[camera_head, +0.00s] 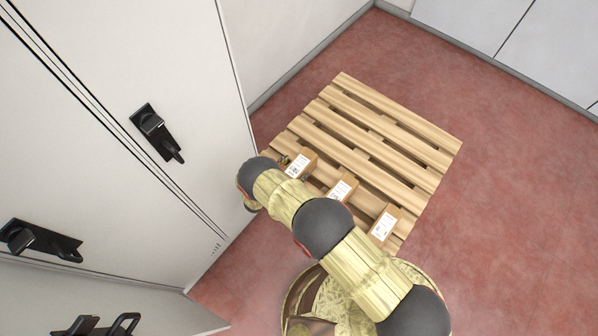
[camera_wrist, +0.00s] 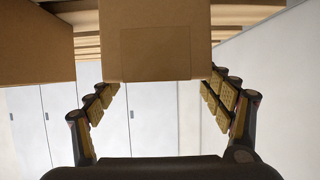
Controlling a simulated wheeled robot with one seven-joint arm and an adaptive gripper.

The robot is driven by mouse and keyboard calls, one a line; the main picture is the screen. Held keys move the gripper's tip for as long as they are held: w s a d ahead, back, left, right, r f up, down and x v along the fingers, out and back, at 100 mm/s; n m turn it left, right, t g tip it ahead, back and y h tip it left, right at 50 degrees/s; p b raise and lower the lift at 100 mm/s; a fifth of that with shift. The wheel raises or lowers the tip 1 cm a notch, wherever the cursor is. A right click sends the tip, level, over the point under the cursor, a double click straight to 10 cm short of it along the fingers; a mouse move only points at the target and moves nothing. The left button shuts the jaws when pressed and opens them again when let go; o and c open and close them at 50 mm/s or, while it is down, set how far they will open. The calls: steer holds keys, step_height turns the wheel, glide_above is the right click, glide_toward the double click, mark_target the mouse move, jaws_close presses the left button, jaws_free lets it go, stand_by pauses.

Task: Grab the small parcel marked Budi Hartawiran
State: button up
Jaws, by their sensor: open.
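Three small brown parcels with white labels stand in a row on the wooden pallet's near side: a left one (camera_head: 300,164), a middle one (camera_head: 341,189) and a right one (camera_head: 384,225). The label print is too small to read, so I cannot tell which is marked Budi Hartawiran. In the wrist view my gripper (camera_wrist: 160,88) is open and empty. A brown parcel (camera_wrist: 155,45) is straight ahead, about as wide as the gap between the fingertips. In the head view my arm mostly hides the gripper, close to the left parcel.
The slatted pallet (camera_head: 400,131) lies on a red floor (camera_head: 510,190). White cabinets (camera_head: 100,90) with black handles stand close on the left. Another brown box (camera_wrist: 35,45) is beside the centred parcel in the wrist view. The floor right of the pallet is clear.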

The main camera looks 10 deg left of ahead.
mark_target(298, 165)
steer(key=b+x, duration=0.1)
steer(key=x, duration=0.2)
steer(key=c, duration=0.4)
steer(key=shift+r, duration=0.1)
jaws_close()
stand_by(0.7)
